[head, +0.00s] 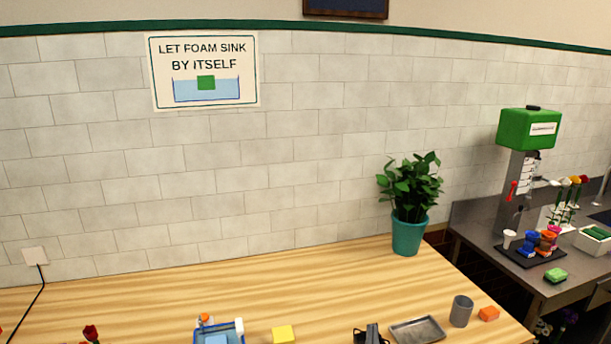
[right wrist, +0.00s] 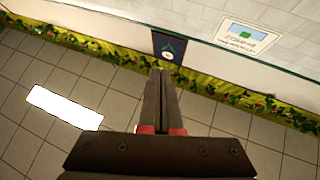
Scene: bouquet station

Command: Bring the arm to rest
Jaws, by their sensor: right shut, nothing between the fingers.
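My right gripper (right wrist: 162,75) fills the lower middle of the right wrist view. My left gripper is not in the head view.
A grey counter (head: 490,245) stands right.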

